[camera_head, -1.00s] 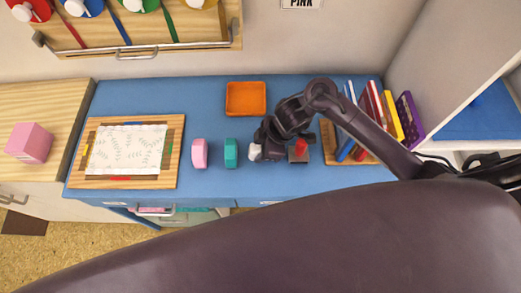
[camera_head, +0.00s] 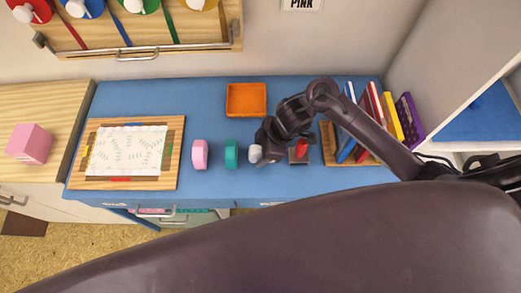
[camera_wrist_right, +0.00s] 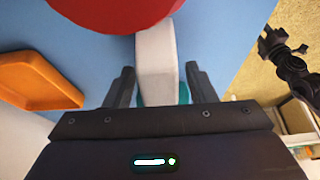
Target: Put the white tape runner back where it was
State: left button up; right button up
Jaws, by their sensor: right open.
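The white tape runner (camera_head: 255,153) stands on the blue desktop, right of the teal tape runner (camera_head: 231,153). In the right wrist view the white tape runner (camera_wrist_right: 157,62) lies between the two spread fingertips of my right gripper (camera_wrist_right: 160,82), with gaps on both sides. The teal one shows partly behind it. My left gripper is outside the head view; a dark gripper-like part, seemingly mine, shows at the right of the wrist view (camera_wrist_right: 284,48), its jaws unclear.
A pink tape runner (camera_head: 199,154) stands further left. An orange tray (camera_head: 246,114) is behind. A red-knobbed stamp (camera_head: 302,147) on a dark pad is close right of my gripper, before the book rack (camera_head: 328,143). A wooden board with patterned paper (camera_head: 175,160) lies left.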

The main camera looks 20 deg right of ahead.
jog(key=p+v, duration=0.2)
jog(key=v, duration=0.9)
jog(key=shift+s+d+r, duration=0.1)
